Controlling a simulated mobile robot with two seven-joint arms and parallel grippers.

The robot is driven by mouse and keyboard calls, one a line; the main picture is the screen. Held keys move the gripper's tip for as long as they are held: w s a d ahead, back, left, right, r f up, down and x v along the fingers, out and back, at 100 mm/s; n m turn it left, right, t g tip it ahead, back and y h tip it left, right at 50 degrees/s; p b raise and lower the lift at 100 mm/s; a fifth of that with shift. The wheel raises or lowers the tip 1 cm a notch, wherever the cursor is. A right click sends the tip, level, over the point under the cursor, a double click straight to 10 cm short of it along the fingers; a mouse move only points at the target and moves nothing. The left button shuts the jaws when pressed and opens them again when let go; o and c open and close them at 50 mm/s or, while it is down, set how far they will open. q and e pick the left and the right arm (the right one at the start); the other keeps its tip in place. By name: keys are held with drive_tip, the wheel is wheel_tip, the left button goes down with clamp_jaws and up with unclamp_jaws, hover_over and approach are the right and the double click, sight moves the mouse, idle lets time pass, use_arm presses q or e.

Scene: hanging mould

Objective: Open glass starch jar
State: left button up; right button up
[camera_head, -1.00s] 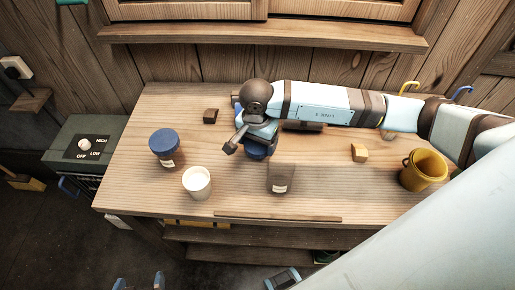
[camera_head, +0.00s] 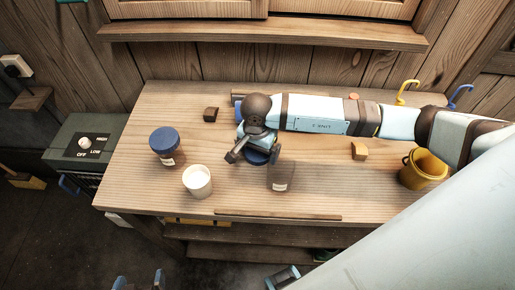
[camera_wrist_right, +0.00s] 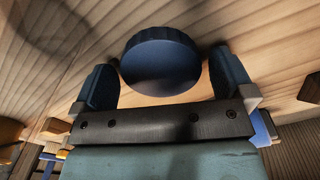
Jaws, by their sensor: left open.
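A dark glass jar (camera_head: 281,178) with a small pale label stands at the middle front of the table; no lid shows on it. My right gripper (camera_head: 255,157) is just left of and behind it, shut on a round blue lid (camera_head: 257,158). Whether the lid touches the table cannot be told. My left gripper (camera_head: 138,281) is open and empty, low at the bottom edge of the head view, in front of the table.
A blue-lidded jar (camera_head: 166,147) and a white cup (camera_head: 198,182) stand at the left of the table (camera_head: 330,195). A dark block (camera_head: 211,114) lies behind them. A yellow block (camera_head: 360,151) and a yellow bucket (camera_head: 424,170) are at the right. My right arm crosses the table's back.

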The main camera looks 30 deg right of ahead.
drive_tip(key=shift+r, duration=0.2)
wheel_tip(320, 180, up, 12)
drive_tip(key=b, duration=0.1)
drive_tip(key=shift+b, duration=0.35)
drive_tip(key=shift+w, duration=0.1)
